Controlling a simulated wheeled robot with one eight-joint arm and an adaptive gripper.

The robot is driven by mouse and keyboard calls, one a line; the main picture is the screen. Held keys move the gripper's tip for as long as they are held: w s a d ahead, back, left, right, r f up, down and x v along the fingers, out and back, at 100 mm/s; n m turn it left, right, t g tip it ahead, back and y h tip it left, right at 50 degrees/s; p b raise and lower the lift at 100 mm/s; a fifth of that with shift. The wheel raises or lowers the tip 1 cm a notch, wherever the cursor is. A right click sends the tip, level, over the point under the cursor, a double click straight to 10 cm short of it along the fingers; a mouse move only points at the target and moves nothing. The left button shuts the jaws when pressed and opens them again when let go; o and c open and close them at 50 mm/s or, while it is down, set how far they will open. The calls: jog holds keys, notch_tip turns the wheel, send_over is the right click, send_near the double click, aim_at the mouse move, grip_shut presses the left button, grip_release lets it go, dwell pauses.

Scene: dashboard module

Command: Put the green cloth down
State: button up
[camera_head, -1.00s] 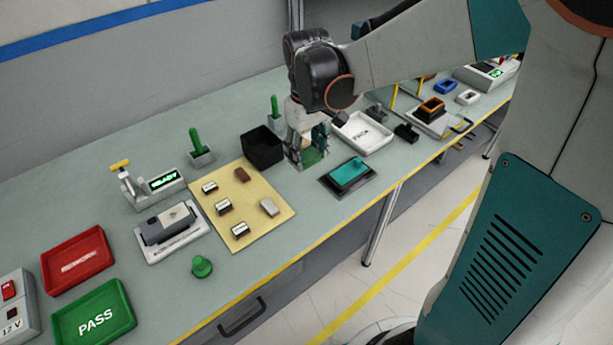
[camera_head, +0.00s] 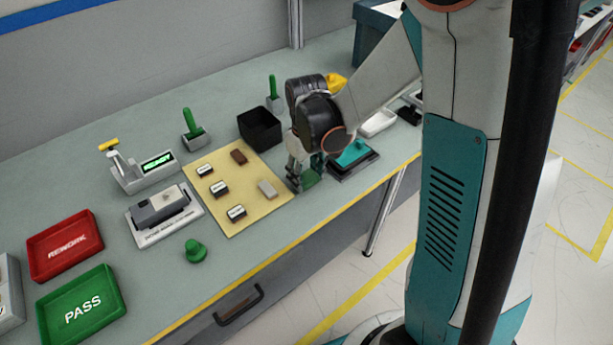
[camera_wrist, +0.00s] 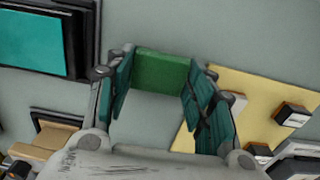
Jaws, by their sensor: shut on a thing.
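My gripper (camera_head: 307,180) is low over the workbench (camera_head: 330,205), between the yellow mat and the teal pad in its dark tray. It is shut on the green cloth (camera_head: 311,179). In the wrist view the cloth (camera_wrist: 160,72) is a flat green piece spanning the gap between the two teal fingers (camera_wrist: 158,90). In the head view my fingers hide part of it. I cannot tell whether the cloth touches the bench.
The yellow mat (camera_head: 236,221) with small blocks lies to the left; the dark tray (camera_head: 340,176) with a teal pad (camera_head: 352,154) is to the right. A black bin (camera_head: 260,127) stands behind. Bare bench lies in front, up to its yellow-striped edge.

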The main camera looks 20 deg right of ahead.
aim_at(307, 177)
jog(key=o, duration=1.2)
jog(key=shift+f, duration=0.15)
notch_tip(307, 177, up, 12)
jog(key=p, duration=0.4)
jog(key=s+r+m+t, duration=0.3)
jog(key=s+r+t, duration=0.4)
jog(key=s, duration=0.8)
jog(key=shift+r+m, duration=0.3)
jog(key=shift+r, duration=1.6)
